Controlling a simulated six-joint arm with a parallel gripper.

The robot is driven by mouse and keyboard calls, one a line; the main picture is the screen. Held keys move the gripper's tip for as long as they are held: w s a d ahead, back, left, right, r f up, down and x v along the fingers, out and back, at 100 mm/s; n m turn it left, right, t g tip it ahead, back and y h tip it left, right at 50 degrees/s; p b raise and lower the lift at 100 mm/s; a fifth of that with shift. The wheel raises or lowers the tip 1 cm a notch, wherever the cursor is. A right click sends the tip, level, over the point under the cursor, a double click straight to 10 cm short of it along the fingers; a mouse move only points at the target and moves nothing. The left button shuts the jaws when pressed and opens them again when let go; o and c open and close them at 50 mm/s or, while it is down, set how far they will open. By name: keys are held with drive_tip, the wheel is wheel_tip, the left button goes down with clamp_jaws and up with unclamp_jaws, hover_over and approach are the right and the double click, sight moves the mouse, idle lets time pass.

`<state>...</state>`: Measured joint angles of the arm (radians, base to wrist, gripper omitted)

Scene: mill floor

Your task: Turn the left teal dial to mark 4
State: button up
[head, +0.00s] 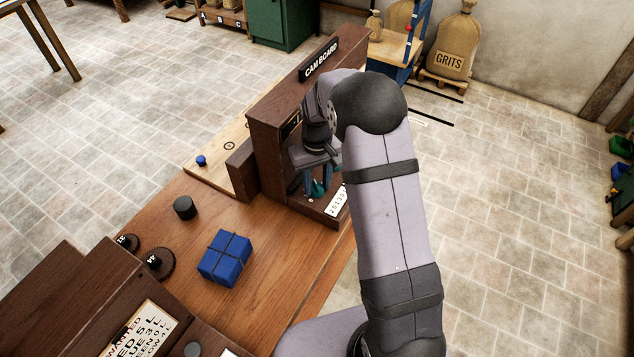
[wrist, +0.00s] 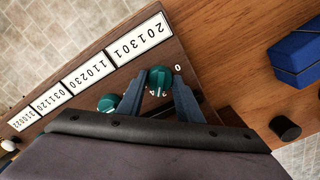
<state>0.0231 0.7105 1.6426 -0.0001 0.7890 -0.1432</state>
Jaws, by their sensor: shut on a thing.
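My gripper (wrist: 160,82) is shut on a teal dial (wrist: 160,76), one finger on each side of it. The numerals 0 and 4 show beside this dial, but its exact setting is hard to read. A second teal dial (wrist: 108,102) sits to its left in the wrist view, outside the fingers. In the head view my gripper (head: 319,182) reaches into the open front of the wooden cam board (head: 270,150). Only a little teal (head: 319,188) shows there, and my arm hides much of the board.
White number plates (wrist: 139,38) run along the board's edge. A tied blue box (head: 225,258) and a black cylinder (head: 185,208) stand on the wooden bench (head: 285,248). Dark numbered wheels (head: 155,263) are at the bench's left. Bare bench lies between box and board.

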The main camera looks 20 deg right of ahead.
sight(317, 184)
drive_tip(key=o, duration=1)
drive_tip(key=shift+o, duration=0.2)
drive_tip(key=shift+r+b, duration=1.2)
drive_tip(key=shift+r, duration=2.5)
